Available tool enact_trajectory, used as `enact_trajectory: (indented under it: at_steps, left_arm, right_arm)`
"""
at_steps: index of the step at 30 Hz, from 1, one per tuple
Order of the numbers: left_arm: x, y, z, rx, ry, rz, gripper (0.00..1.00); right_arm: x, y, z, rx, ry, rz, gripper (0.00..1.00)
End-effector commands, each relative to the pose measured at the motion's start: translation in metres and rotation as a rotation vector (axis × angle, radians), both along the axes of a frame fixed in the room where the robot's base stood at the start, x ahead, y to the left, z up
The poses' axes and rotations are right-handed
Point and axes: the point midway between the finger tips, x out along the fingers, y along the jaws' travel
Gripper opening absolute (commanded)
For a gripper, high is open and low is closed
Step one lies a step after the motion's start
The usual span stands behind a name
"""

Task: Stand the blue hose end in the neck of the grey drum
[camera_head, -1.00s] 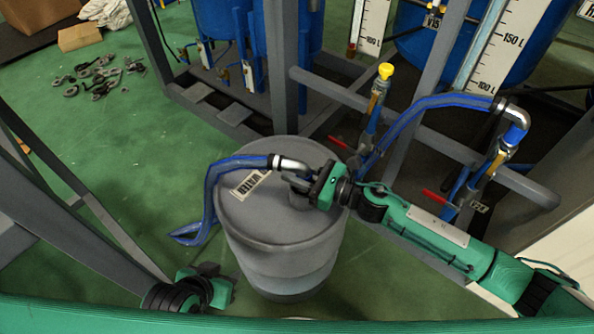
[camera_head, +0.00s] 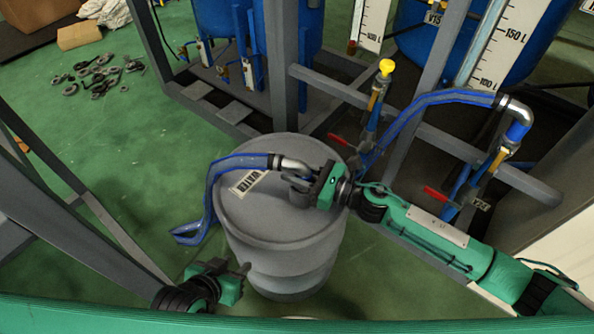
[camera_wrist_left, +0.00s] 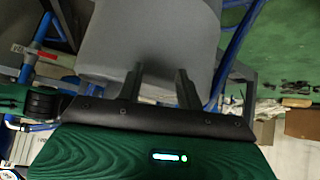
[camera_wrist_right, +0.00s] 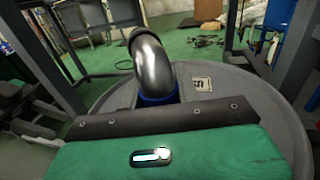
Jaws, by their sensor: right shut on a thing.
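The grey drum (camera_head: 275,240) stands upright on the floor, with a WATER label on its lid. The blue hose (camera_head: 212,190) rises beside the drum and crosses its lid to a metal elbow end (camera_head: 292,164). My right gripper (camera_head: 303,184) is shut on this hose end over the right part of the lid. In the right wrist view, the elbow (camera_wrist_right: 150,60) bends down to a blue collar (camera_wrist_right: 158,99) close to the lid. The neck is hidden, so I cannot tell whether the end sits in it. My left gripper (camera_head: 242,272) is open and empty beside the drum's lower left side.
A second blue hose (camera_head: 430,99) with a metal elbow arches over the pipe frame at right. Grey frame posts (camera_head: 284,60) and blue tanks stand behind the drum. Loose dark parts (camera_head: 98,75) lie on the green floor at far left, where the floor is mostly clear.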

Motion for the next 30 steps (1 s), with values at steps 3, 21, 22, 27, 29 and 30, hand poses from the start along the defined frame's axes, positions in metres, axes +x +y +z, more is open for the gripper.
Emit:
enact_trajectory:
  at_steps: [3,21,22,27,29,30]
  left_arm:
    - [0.001,-0.002,-0.001,-0.008,-0.017,-0.002,0.36]
    - [0.006,-0.017,-0.004,-0.052,-0.089,-0.016,0.36]
    - [0.007,-0.017,-0.004,-0.054,-0.094,-0.017,0.36]
    - [0.009,-0.020,-0.004,-0.066,-0.118,-0.017,0.36]
    - [0.009,-0.021,-0.003,-0.069,-0.122,-0.018,0.36]
    - [0.008,-0.021,-0.003,-0.068,-0.120,-0.018,0.36]
  right_arm:
    - [0.000,0.000,-0.001,0.002,-0.001,0.000,0.00]
    - [0.000,0.000,-0.009,0.002,-0.001,0.000,0.00]
    - [0.000,0.000,-0.009,0.002,-0.001,0.000,0.00]
    - [0.000,0.000,-0.012,0.001,0.000,0.000,0.00]
    - [0.000,0.000,-0.011,0.001,0.000,0.000,0.44]
    - [0.000,0.000,-0.011,0.001,0.000,0.000,0.52]
